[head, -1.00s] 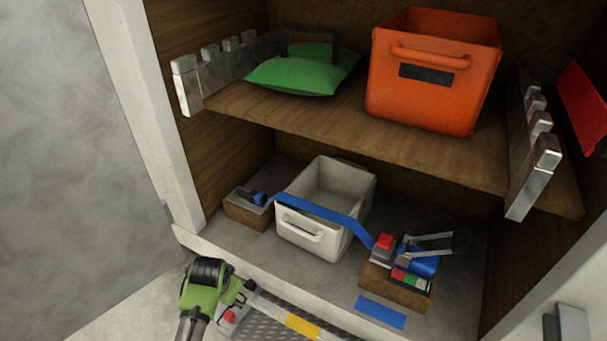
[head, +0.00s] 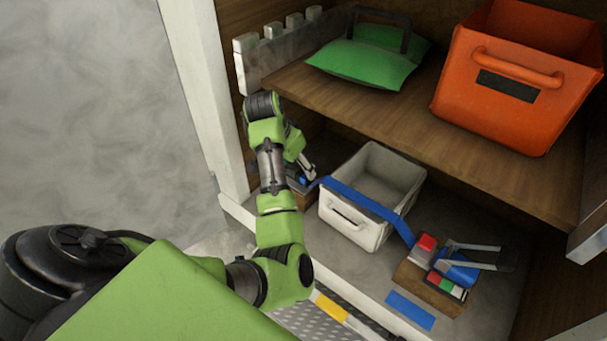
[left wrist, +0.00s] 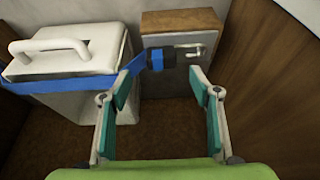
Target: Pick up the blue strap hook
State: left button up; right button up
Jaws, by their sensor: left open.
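The blue strap hook (left wrist: 157,59) is at the end of a blue strap (left wrist: 80,85), by a metal hook plate on a wooden block (left wrist: 178,88) in the left wrist view. My left gripper (left wrist: 161,83) is open, with one finger to each side below the hook, and nothing is held. In the head view my left gripper (head: 304,167) is over the block at the left of the lower shelf and partly hides it; a bit of blue shows there. My right gripper is not in view.
The strap runs across a white bin (head: 345,219) to a second wooden block (head: 425,285) with a ratchet (head: 458,268). An upper shelf (head: 400,120) with a green cushion (head: 362,62) and an orange crate (head: 515,75) hangs above. A cabinet post (head: 205,90) stands left.

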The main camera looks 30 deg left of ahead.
aim_at(303, 175)
pick_arm(q)
jog(key=shift+w+f, duration=0.3)
jog(key=shift+f, duration=0.3)
jog(key=shift+w+f+p, duration=0.2)
jog(key=shift+f+p, duration=0.05)
jog(key=shift+p, duration=0.15)
jog(key=p+x, duration=0.1)
jog(key=x, duration=0.3)
jog(key=shift+w+p, duration=0.1)
jog(key=shift+p, duration=0.3)
jog(key=shift+w+f, duration=0.15)
jog(key=shift+f, duration=0.15)
jog(key=c, duration=1.3)
jog(key=shift+o, duration=0.2)
